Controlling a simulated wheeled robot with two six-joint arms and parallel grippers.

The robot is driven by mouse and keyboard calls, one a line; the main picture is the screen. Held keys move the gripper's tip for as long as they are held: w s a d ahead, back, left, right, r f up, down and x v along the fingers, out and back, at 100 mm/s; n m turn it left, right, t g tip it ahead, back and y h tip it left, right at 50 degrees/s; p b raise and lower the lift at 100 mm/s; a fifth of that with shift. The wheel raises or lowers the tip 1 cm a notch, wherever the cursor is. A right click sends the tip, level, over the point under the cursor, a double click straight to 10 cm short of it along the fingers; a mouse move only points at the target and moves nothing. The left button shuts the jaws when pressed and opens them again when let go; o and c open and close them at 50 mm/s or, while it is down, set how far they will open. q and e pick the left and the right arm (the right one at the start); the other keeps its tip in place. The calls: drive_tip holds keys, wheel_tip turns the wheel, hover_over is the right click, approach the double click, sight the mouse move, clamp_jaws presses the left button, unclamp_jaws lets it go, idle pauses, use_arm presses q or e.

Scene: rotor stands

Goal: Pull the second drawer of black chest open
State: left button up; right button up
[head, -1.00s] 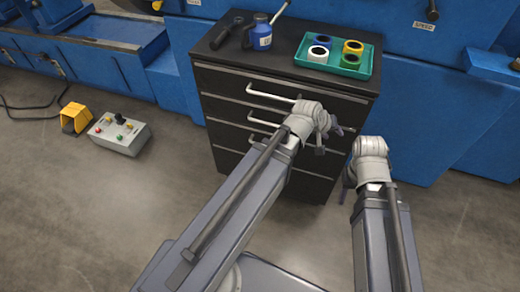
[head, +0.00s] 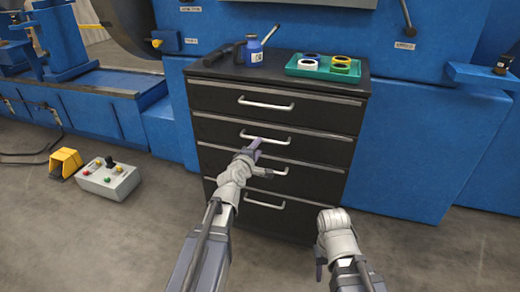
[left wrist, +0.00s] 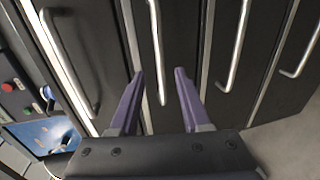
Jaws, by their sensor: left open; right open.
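The black chest (head: 275,118) stands upright with several stacked drawers, each with a silver bar handle, and all look shut. The second drawer (head: 318,148) has its handle (head: 280,140) partly behind my left gripper (head: 261,158). In the left wrist view the chest front appears turned sideways. There my left gripper (left wrist: 159,73) is open, its two purple fingers pointing at the front, with the second drawer's handle (left wrist: 156,40) between them. Contact with the handle cannot be told. My right gripper (head: 320,265) is low, right of the chest's lower front, and open.
On the chest top are a green tray (head: 300,72) with several rings, a blue bottle (head: 254,52) and a dark tool (head: 222,54). Blue machinery (head: 410,130) stands behind. A control box (head: 108,180) and yellow pedal (head: 66,162) lie on the floor at left.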

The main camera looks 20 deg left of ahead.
sight(264, 141)
use_arm(q)
drive_tip(key=shift+b+x, duration=0.8)
drive_tip(key=shift+x, duration=3.15)
clamp_jaws()
